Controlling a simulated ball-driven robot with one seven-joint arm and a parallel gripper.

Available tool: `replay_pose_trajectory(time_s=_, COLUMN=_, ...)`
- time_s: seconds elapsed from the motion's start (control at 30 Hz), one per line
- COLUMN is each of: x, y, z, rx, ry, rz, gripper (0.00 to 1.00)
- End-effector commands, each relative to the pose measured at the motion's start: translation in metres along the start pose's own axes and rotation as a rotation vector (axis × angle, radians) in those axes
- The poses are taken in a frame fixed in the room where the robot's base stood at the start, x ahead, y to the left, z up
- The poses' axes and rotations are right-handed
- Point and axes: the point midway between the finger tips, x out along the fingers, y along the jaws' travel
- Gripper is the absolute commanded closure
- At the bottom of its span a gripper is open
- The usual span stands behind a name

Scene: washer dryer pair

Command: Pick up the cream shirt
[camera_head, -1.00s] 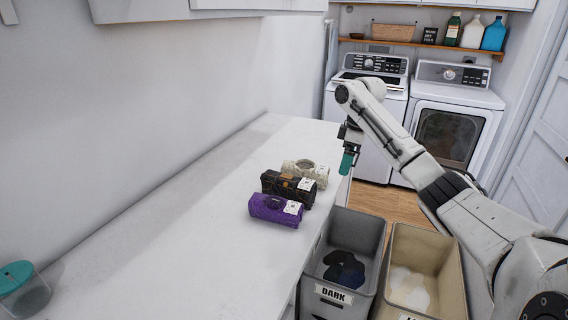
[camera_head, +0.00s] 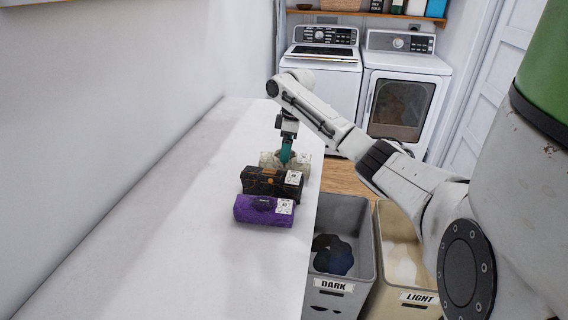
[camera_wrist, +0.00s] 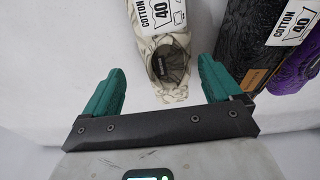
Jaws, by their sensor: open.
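The cream shirt (camera_head: 303,163) is a folded bundle with a white label, lying on the white counter behind the black bundle. In the head view my gripper (camera_head: 286,152) is over it and hides part of it. In the wrist view the cream shirt (camera_wrist: 166,62) lies ahead of the two teal fingers, its near end reaching in between them. The fingers (camera_wrist: 165,85) are spread apart with nothing clamped. The shirt's label reads COTTON 40. I cannot tell how high the fingertips are above the counter.
A black bundle (camera_head: 262,182) and a purple bundle (camera_head: 256,211) lie close in front of the shirt. Grey DARK bin (camera_head: 366,238) and beige LIGHT bin (camera_head: 388,296) stand beside the counter (camera_head: 190,220). A washer (camera_head: 325,82) and dryer (camera_head: 400,104) stand behind.

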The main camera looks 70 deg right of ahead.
Motion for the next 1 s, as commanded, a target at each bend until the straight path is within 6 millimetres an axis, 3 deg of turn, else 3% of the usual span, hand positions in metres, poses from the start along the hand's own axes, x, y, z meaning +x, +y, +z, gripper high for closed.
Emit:
replay_pose_trajectory(time_s=0.4, x=0.048, y=-0.007, z=0.003, rx=0.000, ry=-0.001, rz=0.000, gripper=0.08)
replay_pose_trajectory(time_s=0.7, x=0.053, y=-0.007, z=0.003, rx=0.000, ry=-0.001, rz=0.000, gripper=0.08)
replay_pose_trajectory(time_s=1.0, x=0.053, y=-0.007, z=0.003, rx=0.000, ry=-0.001, rz=0.000, gripper=0.36)
